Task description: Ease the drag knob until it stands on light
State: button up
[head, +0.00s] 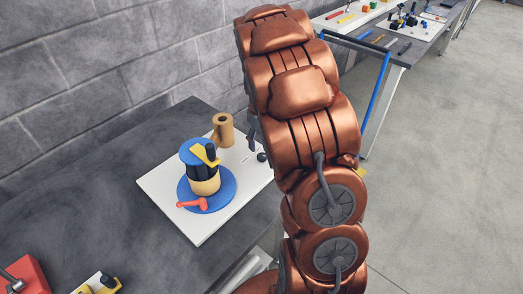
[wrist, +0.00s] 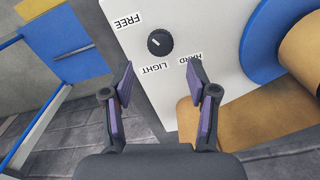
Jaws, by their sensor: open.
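The drag knob (wrist: 160,42) is a small round black dial on a white panel (wrist: 140,85) in the wrist view. A short pale mark shows on its upper left part, roughly on the side of the FREE label (wrist: 128,22); its exact aim is hard to read. The LIGHT label (wrist: 158,68) is just below the knob, and the HARD label (wrist: 195,58) is to its lower right. My gripper (wrist: 160,67) is open and empty, its two purple-lined fingers spread either side below the knob, not touching it. In the head view my arm hides most of the gripper.
In the head view a blue reel (head: 222,187) with a red lever (head: 193,204) and yellow piece (head: 206,154) stands on the white board (head: 160,186). A tan roll (head: 223,129) stands behind it. Grey block wall runs behind the bench; open floor is at right.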

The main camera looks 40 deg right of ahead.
aim_at(261, 154)
jog(key=shift+f+p, duration=0.65)
jog(key=shift+f, duration=1.95)
grip_shut()
